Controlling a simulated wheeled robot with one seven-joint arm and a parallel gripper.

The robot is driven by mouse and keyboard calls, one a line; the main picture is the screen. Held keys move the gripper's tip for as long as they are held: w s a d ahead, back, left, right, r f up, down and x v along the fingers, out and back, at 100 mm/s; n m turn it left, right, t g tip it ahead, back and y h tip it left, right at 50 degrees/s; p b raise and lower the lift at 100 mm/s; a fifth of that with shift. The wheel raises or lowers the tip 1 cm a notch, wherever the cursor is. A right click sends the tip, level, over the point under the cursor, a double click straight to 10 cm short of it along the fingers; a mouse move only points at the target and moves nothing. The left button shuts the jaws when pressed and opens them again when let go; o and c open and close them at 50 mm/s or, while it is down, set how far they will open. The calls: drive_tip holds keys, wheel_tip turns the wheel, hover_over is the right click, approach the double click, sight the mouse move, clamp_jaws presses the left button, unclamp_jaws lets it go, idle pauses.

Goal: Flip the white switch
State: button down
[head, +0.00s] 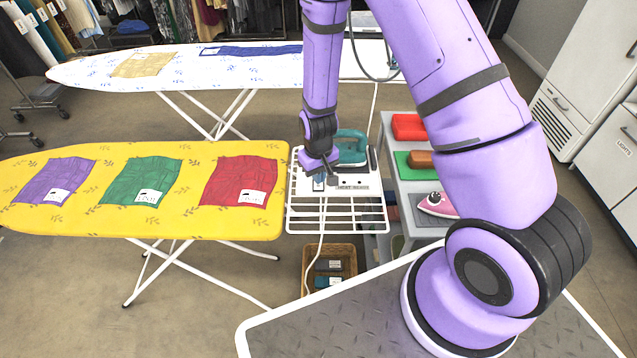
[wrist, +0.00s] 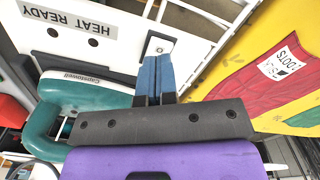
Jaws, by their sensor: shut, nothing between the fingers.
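My gripper (head: 319,181) is shut and empty, pointing down over the white iron-rest panel (head: 358,193) at the end of the yellow ironing board. In the wrist view its blue fingers (wrist: 156,65) are together, with their tips at the lower edge of a small white switch (wrist: 160,43) with a dark mark on it. I cannot tell whether the tips touch the switch. The fingers hide part of it. The panel also carries a "HEAT READY" label with two dark dots, and a teal iron (head: 351,147) stands on it.
The yellow ironing board (head: 100,215) holds purple, green and red cloths. A white patterned board (head: 185,90) stands behind. A grey shelf (head: 392,165) to the right holds a pink iron (head: 437,204). A wicker basket (head: 345,253) sits below the rack.

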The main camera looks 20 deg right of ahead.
drive_tip(key=shift+f, duration=1.25)
idle(1.2)
drive_tip(key=shift+r, duration=3.55)
drive_tip(key=shift+w+r, duration=0.1)
drive_tip(key=shift+r, duration=0.25)
drive_tip(key=s+d+r+t, duration=0.1)
drive_tip(key=s+d+r, duration=0.15)
drive_tip(key=r, duration=1.05)
drive_tip(key=s+d+r+t, duration=0.1)
drive_tip(key=s+r+t, duration=0.15)
drive_tip(key=r, duration=1.05)
drive_tip(key=s+d+r+t, duration=0.1)
drive_tip(key=s+r, duration=0.6)
drive_tip(key=s, duration=0.2)
drive_tip(key=s+d+r+m, duration=0.1)
drive_tip(key=s+d+r, duration=0.1)
drive_tip(key=s+r, duration=0.4)
drive_tip(key=s, duration=0.4)
drive_tip(key=shift+s+d+r+t, duration=0.15)
drive_tip(key=shift+d+r+t, duration=0.05)
drive_tip(key=shift+r+t, duration=0.2)
